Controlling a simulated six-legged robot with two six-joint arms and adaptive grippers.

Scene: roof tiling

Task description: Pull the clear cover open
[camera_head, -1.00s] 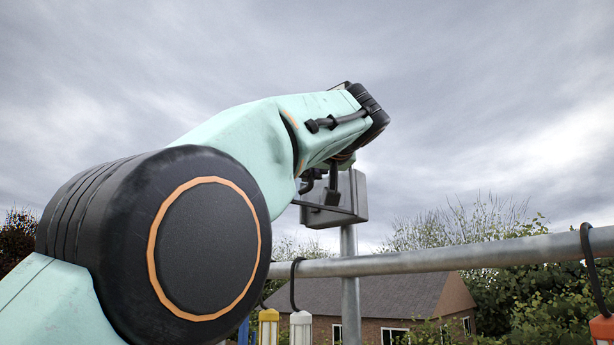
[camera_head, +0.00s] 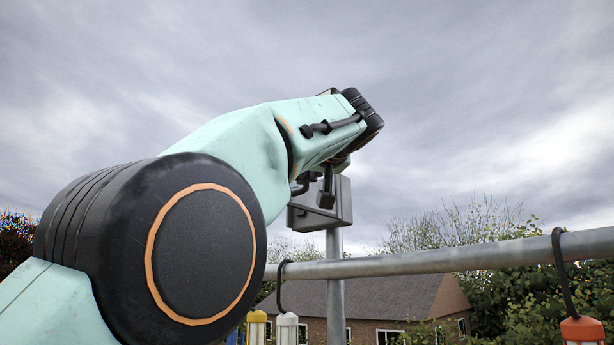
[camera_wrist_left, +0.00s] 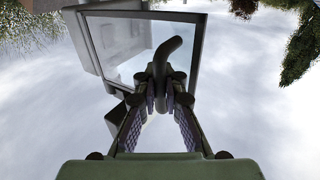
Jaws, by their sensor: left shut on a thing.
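The grey box (camera_head: 341,205) stands on a metal post in the head view, partly behind my left arm. The clear cover, a see-through pane in a dark frame (camera_wrist_left: 200,40), shows in the left wrist view and stands at an angle to the grey box body (camera_wrist_left: 82,48). A dark curved handle (camera_wrist_left: 172,52) sticks out from the cover. My left gripper (camera_wrist_left: 160,82) is shut on this handle. In the head view my left gripper (camera_head: 316,188) is small and dark in front of the box, and the cover cannot be made out. My right gripper is not in view.
A metal rail (camera_head: 440,262) crosses below the box, with a white-topped thing (camera_head: 287,325), a yellow one (camera_head: 257,325) and an orange one (camera_head: 582,330) by it, some on dark hooks. A brick house (camera_head: 400,305) and bushes lie behind.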

